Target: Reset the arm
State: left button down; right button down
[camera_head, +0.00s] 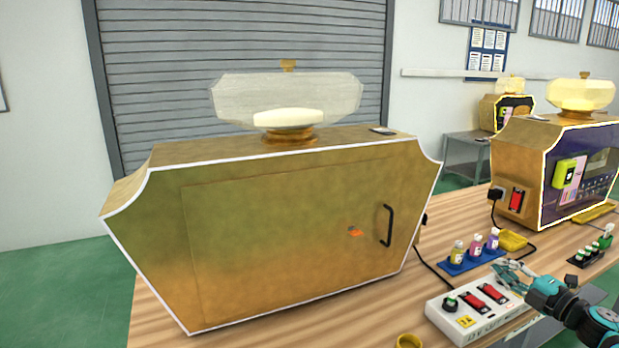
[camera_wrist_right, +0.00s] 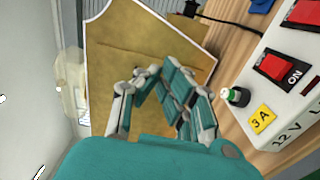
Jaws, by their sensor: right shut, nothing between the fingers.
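My right gripper (camera_head: 507,272) comes in from the lower right, above the white power box (camera_head: 455,325) with red switches. In the right wrist view the right gripper (camera_wrist_right: 146,76) has its fingertips together with nothing between them. In that view the large gold machine (camera_wrist_right: 130,35) lies beyond the fingers, and the power box (camera_wrist_right: 290,95) is to the right. In the head view the gold machine (camera_head: 290,230) fills the middle of the table, with its door closed. My left gripper is not in view.
A blue rack (camera_head: 472,262) with small bottles stands behind the power box. A second gold machine (camera_head: 530,160) stands at the right. A dark rack (camera_head: 585,258) is near my right arm. A yellow ring (camera_head: 408,341) lies at the table's front. Black cables run across the wooden table.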

jog(key=s+a+f+m+g+h, duration=0.1)
jog(key=s+a+f+m+h, duration=0.3)
jog(key=a+f+m, duration=0.3)
jog(key=s+a+f+m+g+h, duration=0.1)
jog(key=s+a+f+m+h, duration=0.3)
jog(key=a+f, duration=0.5)
jog(key=s+a+f+m+g, duration=0.2)
jog(key=s+a+m+g, duration=0.15)
jog(key=s, duration=0.85)
jog(key=s+a+f+m+g+y, duration=0.1)
jog(key=s+a+f+m+g, duration=0.25)
jog(key=s, duration=0.75)
jog(key=s+a+f+m+g, duration=0.1)
jog(key=s+a+m+g, duration=0.2)
jog(key=s, duration=0.9)
notch_tip(320, 180, down, 23)
jog(key=n+g+p, duration=0.1)
jog(key=g+p, duration=0.1)
jog(key=g, duration=0.1)
pick_arm(q)
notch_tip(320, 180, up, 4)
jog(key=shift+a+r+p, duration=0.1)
jog(key=shift+p, duration=1.1)
pick_arm(e)
jog(key=s+d+f, duration=0.3)
jog(key=s+f, duration=1.2)
jog(key=s, duration=0.3)
jog(key=shift+g, duration=0.4)
